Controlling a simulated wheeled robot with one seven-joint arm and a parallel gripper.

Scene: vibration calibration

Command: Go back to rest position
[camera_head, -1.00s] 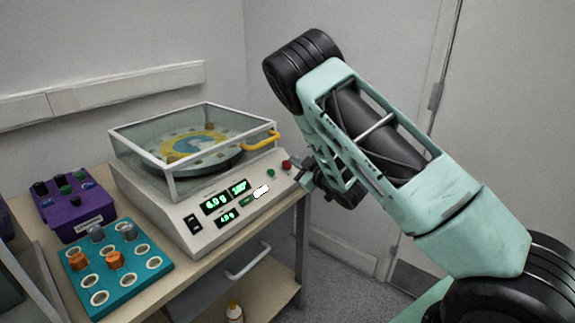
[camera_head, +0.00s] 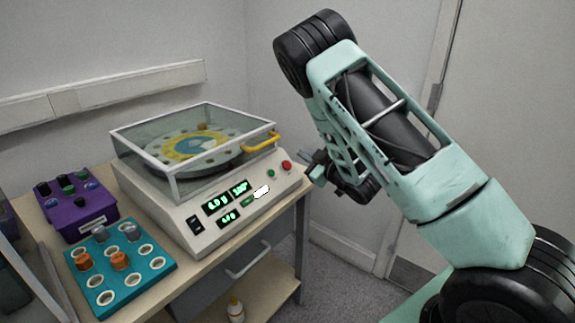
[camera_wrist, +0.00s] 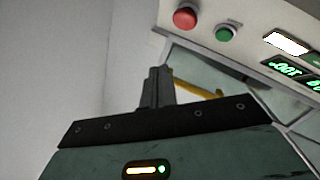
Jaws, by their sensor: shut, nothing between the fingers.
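My gripper (camera_head: 318,166) is shut and empty, just right of the front right corner of the white shaker machine (camera_head: 205,228). In the wrist view my closed fingers (camera_wrist: 156,86) point toward the machine's panel, with the red button (camera_wrist: 186,18) and green button (camera_wrist: 225,34) beyond them. The fingers appear apart from the panel. The machine's glass lid (camera_head: 190,140) is down over a round plate (camera_head: 195,147) with a yellow and blue centre. The yellow lid handle (camera_head: 262,143) shows at the lid's right side. The green displays (camera_head: 218,203) are lit.
A teal rack (camera_head: 133,264) with orange and grey tubes and a purple box (camera_head: 75,215) with several caps stand left of the machine on the wooden table (camera_head: 185,277). A white bottle (camera_head: 235,309) stands on the lower shelf. Walls and a door (camera_head: 500,110) lie behind.

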